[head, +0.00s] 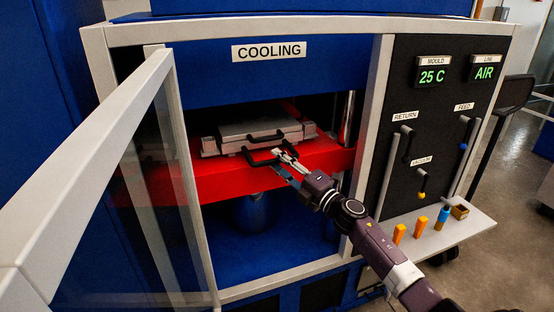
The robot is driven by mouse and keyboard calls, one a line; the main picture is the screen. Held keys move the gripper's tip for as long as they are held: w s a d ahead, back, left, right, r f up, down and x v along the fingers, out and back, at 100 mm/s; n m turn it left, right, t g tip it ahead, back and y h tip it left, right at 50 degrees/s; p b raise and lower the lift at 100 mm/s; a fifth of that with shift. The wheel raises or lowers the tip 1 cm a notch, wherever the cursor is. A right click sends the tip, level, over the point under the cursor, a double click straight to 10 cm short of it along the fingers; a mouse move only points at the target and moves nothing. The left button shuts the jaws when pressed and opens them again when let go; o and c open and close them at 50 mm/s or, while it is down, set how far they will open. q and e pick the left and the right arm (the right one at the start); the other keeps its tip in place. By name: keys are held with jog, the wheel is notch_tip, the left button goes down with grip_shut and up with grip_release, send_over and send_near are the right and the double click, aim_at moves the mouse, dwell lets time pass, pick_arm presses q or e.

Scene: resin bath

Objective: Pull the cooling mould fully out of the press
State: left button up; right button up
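The mould (232,133) is a flat grey metal block with dark handles at its front. It rests on the red press plate (225,184) inside the press, under the blue block labelled COOLING. The lower front handle (251,160) sticks out toward me. My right gripper (279,154) reaches in from the lower right through the open front. Its fingertips are at the right part of this handle, over or against it. The fingers and the handle overlap, so I cannot tell whether they are closed around it. My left gripper is not in view.
A framed clear door (110,130) stands swung open at the left. A black panel at the right carries MOULD 25 C and LINE AIR displays (484,72), plus RETURN, FEED and VACUUM levers. Small orange and blue items stand on a grey shelf (440,236) below it.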

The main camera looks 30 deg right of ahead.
jog(key=shift+w, duration=0.5)
jog(key=shift+r, duration=0.1)
jog(key=shift+c, duration=0.5)
grip_shut()
